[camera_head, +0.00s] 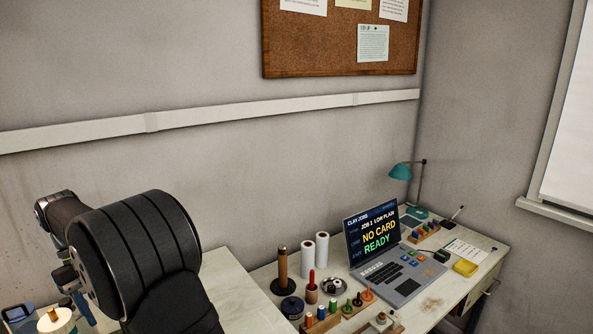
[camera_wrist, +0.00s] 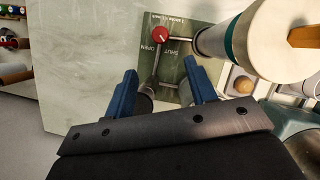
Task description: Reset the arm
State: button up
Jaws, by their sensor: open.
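My gripper (camera_wrist: 160,67) shows in the wrist view with its two blue fingers spread apart and nothing between them. Beyond the fingers is a green plate (camera_wrist: 203,46) marked OPEN and SHUT, with a red knob (camera_wrist: 161,34). A dark round part shows by the left finger, partly hidden. In the head view my arm fills the lower left, bent over the left bench, and its gripper end is mostly hidden behind my own links.
A pale cylinder with a teal band (camera_wrist: 229,38) stands close to the right finger. Bare benchtop (camera_wrist: 80,60) lies left of the plate.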

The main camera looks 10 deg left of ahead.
jog(key=x, duration=1.3)
jog(key=shift+d+f, duration=0.1)
jog(key=shift+f, duration=0.1)
jog(key=shift+w+r, duration=0.1)
